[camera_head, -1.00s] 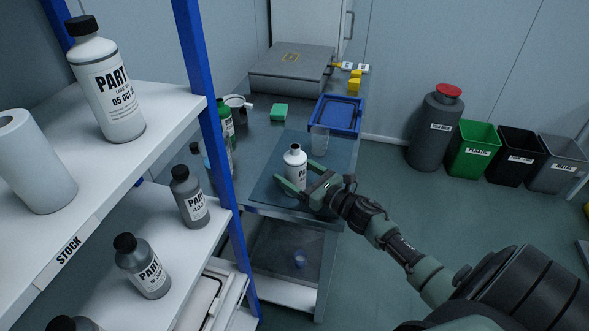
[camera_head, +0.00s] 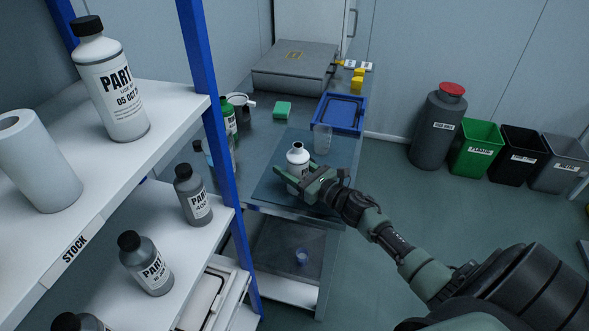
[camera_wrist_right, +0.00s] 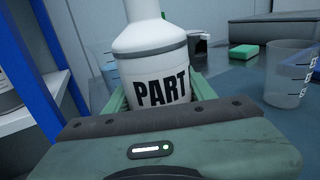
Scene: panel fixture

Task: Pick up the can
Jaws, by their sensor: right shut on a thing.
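A white bottle (camera_head: 297,155) with a narrow neck and a dark opening stands upright on the blue-grey mat of the workbench. In the right wrist view the bottle (camera_wrist_right: 152,82) shows black "PART" lettering and a grey band at its shoulder. My right gripper (camera_head: 299,180) is shut on the bottle's body, with green fingers on both sides. The bottle's lower part is hidden by the gripper. Nothing clearly marked as a can shows. My left gripper is not in view.
A clear beaker (camera_head: 322,139) stands just behind the bottle, near the blue tray (camera_head: 338,114). A green sponge (camera_head: 283,109) lies farther back. The shelf's blue post (camera_head: 205,100) and stocked bottles are at left. Open floor is at right.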

